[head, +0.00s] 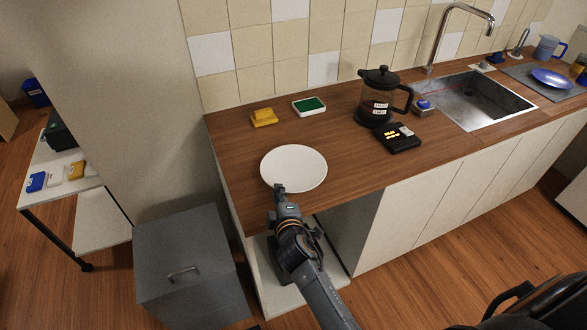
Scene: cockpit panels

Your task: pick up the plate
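A round white plate (294,168) lies flat on the brown wooden counter, near its front left edge. My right gripper (279,189) is at the plate's near rim, its fingertips overlapping the rim in the head view. The fingers are small and dark here, so I cannot tell whether they are open, shut, or touching the plate. My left gripper is not in view.
Behind the plate are a yellow sponge (264,117) and a green-topped white tray (309,106). A coffee pot (378,98) and black scale (398,138) stand right of it. Farther right are the sink (470,99) and a blue plate (551,78).

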